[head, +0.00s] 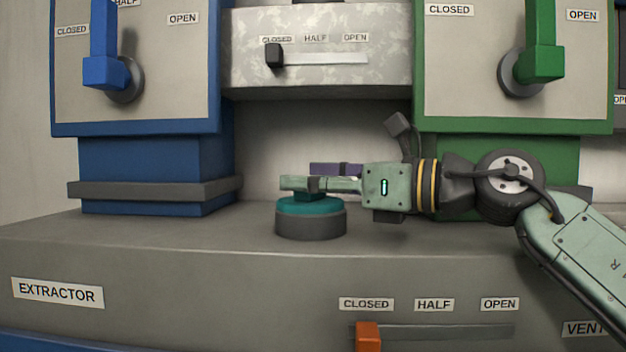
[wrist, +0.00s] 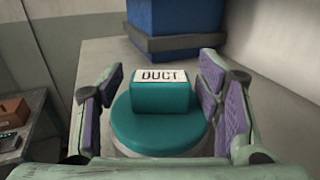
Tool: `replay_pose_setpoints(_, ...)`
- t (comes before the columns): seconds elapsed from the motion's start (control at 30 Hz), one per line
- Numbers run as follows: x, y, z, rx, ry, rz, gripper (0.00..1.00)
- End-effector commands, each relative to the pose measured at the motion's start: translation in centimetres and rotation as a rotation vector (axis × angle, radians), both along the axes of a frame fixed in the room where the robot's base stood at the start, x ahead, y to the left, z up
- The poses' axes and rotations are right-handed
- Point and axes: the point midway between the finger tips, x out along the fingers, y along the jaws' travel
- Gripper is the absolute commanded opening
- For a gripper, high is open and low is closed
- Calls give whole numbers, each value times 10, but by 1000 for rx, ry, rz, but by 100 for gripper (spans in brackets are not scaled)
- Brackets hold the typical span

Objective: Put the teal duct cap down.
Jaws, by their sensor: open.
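The teal duct cap (head: 311,205) sits on a round dark grey collar (head: 311,225) on top of the grey housing. In the wrist view the teal duct cap (wrist: 158,128) shows a round disc with a block handle and a white label reading DUCT. My gripper (head: 305,178) is at the height of the cap's handle, reaching in from the right. In the wrist view my gripper's (wrist: 155,112) purple-padded fingers stand on either side of the handle, with a gap visible at each side. The lower part of the handle is partly hidden by a finger in the head view.
A blue cabinet (head: 152,90) stands at the left and a green cabinet (head: 512,85) at the right. A black slider (head: 274,56) is at CLOSED on the pale panel above. An orange slider (head: 368,337) is at CLOSED on the grey housing's (head: 190,265) front. The housing top left of the cap is clear.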

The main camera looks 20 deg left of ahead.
Motion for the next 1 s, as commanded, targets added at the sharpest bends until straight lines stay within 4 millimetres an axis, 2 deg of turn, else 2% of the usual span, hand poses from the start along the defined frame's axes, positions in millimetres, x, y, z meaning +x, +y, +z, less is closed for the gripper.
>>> replay_pose_setpoints(0.27, 0, -1, 0, 0, 0, 0, 61)
replay_pose_setpoints(0.37, 0, -9, -1, 1, 1, -2, 61)
replay_pose_setpoints(0.8, -11, -94, -2, 2, 0, -2, 61)
replay_pose_setpoints(1.0, -13, -116, 0, 1, 0, 0, 61)
